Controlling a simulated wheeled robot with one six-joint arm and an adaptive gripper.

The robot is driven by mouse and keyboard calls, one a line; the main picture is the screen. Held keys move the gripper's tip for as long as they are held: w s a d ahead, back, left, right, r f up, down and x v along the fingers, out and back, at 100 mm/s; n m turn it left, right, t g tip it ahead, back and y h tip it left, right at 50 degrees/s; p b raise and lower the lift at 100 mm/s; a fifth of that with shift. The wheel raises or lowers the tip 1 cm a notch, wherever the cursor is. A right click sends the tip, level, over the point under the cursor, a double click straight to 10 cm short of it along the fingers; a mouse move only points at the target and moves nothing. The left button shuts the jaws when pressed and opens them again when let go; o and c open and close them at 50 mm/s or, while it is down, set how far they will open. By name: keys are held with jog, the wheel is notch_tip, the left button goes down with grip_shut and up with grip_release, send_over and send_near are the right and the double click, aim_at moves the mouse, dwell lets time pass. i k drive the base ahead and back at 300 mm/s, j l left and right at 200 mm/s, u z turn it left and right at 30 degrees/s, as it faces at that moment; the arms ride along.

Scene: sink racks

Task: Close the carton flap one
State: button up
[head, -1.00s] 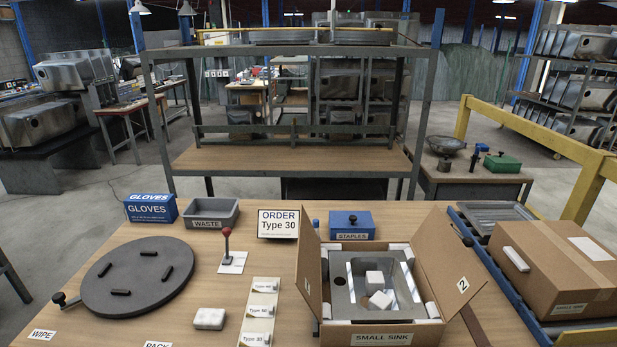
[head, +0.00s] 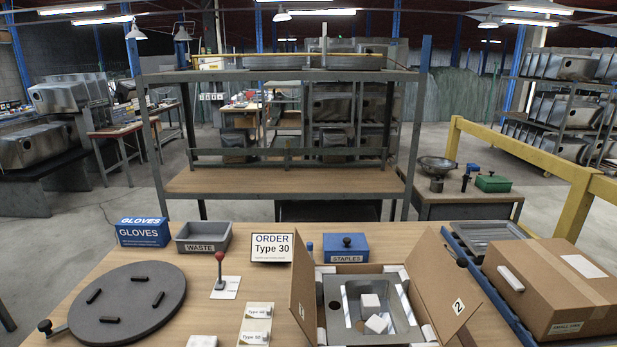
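An open carton (head: 376,268) stands at the front right of the table, with a grey sink (head: 353,328) and white blocks (head: 376,323) inside. Its left flap (head: 303,280) stands up, with a small mark low on it that is too small to read surely. Its right flap (head: 445,285) bears the number 2 and leans outward to the right. The carton's front is cut off by the bottom edge of the picture. My gripper does not show in the head view.
A blue staples box (head: 346,251) stands behind the carton, and an order sign (head: 271,248) to its left. A closed carton (head: 565,285) lies to the right. A dark turntable (head: 127,303) is at left, with a red-knobbed lever (head: 219,270) between.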

aim_at(302, 303)
jog(key=i+j+z, duration=0.3)
jog(key=j, duration=0.75)
jog(key=i+j+z, duration=0.15)
jog(key=j+z, duration=0.2)
jog(key=j, duration=0.7)
jog(key=j+z, duration=0.3)
jog(key=j, duration=0.8)
